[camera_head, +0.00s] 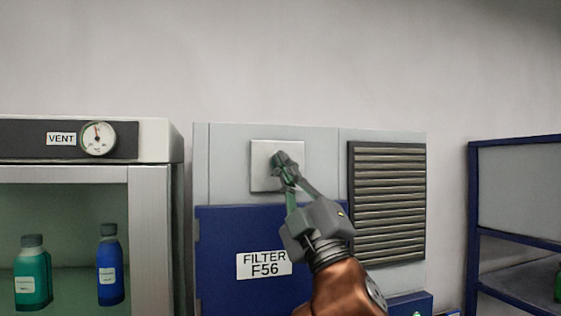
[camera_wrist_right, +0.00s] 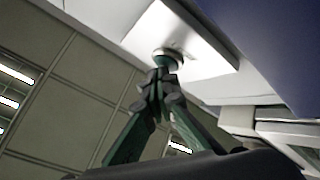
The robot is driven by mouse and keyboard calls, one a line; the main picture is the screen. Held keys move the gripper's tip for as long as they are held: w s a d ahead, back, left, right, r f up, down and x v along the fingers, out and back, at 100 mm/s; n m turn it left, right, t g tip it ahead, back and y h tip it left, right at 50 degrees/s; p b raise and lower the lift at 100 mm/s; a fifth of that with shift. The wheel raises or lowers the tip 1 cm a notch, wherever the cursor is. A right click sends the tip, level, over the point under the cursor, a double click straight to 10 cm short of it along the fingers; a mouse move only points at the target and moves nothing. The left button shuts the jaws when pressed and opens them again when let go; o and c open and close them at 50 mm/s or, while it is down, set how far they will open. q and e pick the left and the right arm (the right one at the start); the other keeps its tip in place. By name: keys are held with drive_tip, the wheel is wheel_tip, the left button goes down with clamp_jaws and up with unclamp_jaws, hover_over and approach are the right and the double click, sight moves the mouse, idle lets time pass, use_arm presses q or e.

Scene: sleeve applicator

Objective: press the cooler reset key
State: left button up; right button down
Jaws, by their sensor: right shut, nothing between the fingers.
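The cooler (camera_head: 229,165) is a grey cabinet with a blue lower panel labelled "FILTER F56". A pale square plate (camera_head: 260,180) sits on its upper front; it also shows in the right wrist view (camera_wrist_right: 205,55). In that view a round key with a dark green face and a pale ring (camera_wrist_right: 170,54) stands on the plate. My right gripper (camera_head: 283,160) is shut and empty, in front of the plate, and hides the key in the head view. Its fingertips (camera_wrist_right: 160,77) are at the key's face; I cannot tell whether they touch. My left gripper is not in view.
A louvred grille (camera_head: 387,205) is right of the plate. At left stands a cabinet with a "VENT" dial (camera_head: 99,139), a green bottle (camera_head: 33,275) and a blue bottle (camera_head: 110,268). A blue-framed rack (camera_head: 515,140) stands at right. The wall above is bare.

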drive_tip(key=shift+s, duration=0.1)
drive_tip(key=shift+s+d, duration=0.3)
drive_tip(key=shift+s, duration=0.35)
drive_tip(key=shift+s+b, duration=0.1)
drive_tip(key=shift+b, duration=0.2)
drive_tip(key=s, duration=0.1)
drive_tip(key=s+d, duration=0.1)
drive_tip(key=s, duration=0.1)
drive_tip(key=s+b, duration=0.1)
drive_tip(key=shift+s+d, duration=0.25)
drive_tip(key=shift+s, duration=0.05)
